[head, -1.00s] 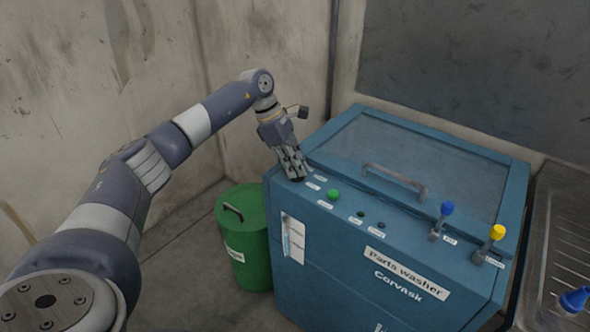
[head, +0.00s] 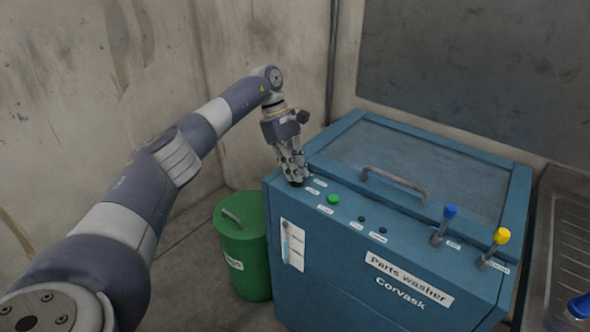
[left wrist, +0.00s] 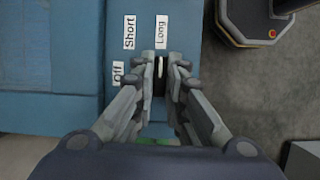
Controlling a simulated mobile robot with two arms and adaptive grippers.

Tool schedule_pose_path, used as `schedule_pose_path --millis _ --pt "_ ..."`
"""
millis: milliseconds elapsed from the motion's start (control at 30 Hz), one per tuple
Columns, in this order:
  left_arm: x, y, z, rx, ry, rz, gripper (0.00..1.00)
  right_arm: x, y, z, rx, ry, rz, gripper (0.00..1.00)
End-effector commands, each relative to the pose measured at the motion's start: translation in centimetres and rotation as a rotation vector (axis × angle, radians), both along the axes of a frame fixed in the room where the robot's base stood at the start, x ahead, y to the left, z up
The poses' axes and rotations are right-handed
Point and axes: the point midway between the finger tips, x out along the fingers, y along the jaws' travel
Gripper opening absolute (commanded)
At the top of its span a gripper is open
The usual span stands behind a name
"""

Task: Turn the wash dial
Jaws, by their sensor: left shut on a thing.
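The blue parts washer (head: 345,250) stands against the wall, with a sloped control strip along its front top. My left gripper (head: 297,179) points down at the strip's left end, shut on the wash dial. In the left wrist view the dark dial (left wrist: 159,84) sits between the fingertips of my left gripper (left wrist: 161,82), its white pointer line visible. The line points up the picture, towards the "Long" label (left wrist: 161,30). The "Short" label (left wrist: 130,32) and the "Off" label (left wrist: 118,73) lie to the left. The fingers hide the dial in the head view. My right gripper is out of view.
A green button (head: 333,199) and small dark indicators lie right of the dial. The lid handle (head: 396,183), a blue-topped valve (head: 449,212) and a yellow-topped valve (head: 502,236) stick up. A green bin (head: 240,255) stands left of the washer, a metal sink (head: 570,235) right.

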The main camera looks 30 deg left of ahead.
Motion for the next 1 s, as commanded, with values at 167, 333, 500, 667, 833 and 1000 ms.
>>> schedule_pose_path --millis 167,333,500,667,833,1000 --pt "-0.2 0.0 -0.3 0.005 0.007 -0.004 0.0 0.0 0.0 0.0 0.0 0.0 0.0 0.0" --pt "-0.2 0.0 -0.3 0.005 0.007 -0.004 0.23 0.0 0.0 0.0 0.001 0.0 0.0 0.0" --pt "-0.1 0.0 -0.3 0.004 0.005 -0.002 0.32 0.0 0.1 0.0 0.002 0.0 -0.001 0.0" --pt "-0.1 0.0 -0.2 0.002 0.002 -0.002 0.32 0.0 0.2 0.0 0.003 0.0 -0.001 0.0" --pt "0.1 0.3 0.7 0.002 -0.001 0.0 0.32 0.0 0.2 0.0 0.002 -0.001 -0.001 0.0" --pt "0.2 1.4 3.4 0.001 -0.003 0.001 0.32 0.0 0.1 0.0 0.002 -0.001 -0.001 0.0"
